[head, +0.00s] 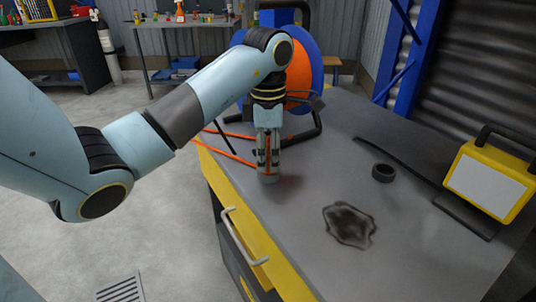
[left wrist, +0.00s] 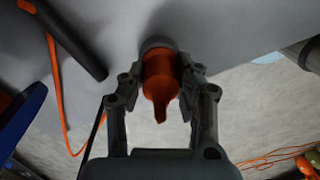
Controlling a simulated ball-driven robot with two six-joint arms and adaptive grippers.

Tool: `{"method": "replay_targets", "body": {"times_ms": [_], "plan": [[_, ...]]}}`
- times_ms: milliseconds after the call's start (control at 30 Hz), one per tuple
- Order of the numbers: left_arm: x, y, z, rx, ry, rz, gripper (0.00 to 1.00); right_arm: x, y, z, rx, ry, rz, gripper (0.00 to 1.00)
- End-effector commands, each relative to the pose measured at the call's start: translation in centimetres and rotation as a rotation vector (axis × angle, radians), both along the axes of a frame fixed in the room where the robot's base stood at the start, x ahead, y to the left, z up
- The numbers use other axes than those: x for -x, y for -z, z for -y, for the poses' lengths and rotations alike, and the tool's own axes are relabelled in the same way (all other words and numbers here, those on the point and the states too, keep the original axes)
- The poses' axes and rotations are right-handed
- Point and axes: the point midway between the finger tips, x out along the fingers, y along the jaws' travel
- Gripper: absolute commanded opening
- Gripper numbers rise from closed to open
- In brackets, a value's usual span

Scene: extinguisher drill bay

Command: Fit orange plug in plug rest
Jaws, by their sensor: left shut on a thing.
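The orange plug (left wrist: 160,78) is between the fingers of my left gripper (left wrist: 158,85) in the left wrist view, with its narrow end toward the camera. In the head view the left gripper (head: 268,160) points down over the near left part of the bench, shut on the plug, with a strip of orange showing between the fingers. A short grey round piece (head: 268,179) shows just below the fingertips; I cannot tell whether it is the plug's end or the plug rest. My right gripper is not in view.
A blue and orange cable reel (head: 308,65) stands behind the gripper, with orange cable (head: 228,151) hanging past the bench's left edge. A yellow work lamp (head: 490,180) is at right. A dark stain (head: 350,225) marks the bench (head: 420,255), which is otherwise clear in front.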

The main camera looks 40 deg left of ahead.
Motion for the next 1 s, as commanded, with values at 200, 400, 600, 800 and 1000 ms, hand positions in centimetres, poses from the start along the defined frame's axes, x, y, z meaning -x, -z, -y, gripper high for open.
{"method": "replay_targets", "body": {"times_ms": [200, 400, 600, 800, 1000], "plan": [[-0.01, 0.26, -0.01, 0.000, 0.000, 0.000, 0.00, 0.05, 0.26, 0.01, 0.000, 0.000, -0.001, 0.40], [0.01, 0.41, 0.00, 0.000, 0.000, 0.000, 0.41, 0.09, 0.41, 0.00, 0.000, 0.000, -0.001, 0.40], [0.00, 0.38, 0.00, 0.000, 0.000, 0.000, 0.58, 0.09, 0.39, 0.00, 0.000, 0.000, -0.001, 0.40], [0.00, 0.35, 0.00, 0.000, 0.000, 0.000, 0.58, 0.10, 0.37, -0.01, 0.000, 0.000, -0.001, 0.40], [-0.02, -0.39, -0.02, -0.001, 0.000, 0.001, 0.58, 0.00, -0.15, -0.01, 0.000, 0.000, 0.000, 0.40]]}}
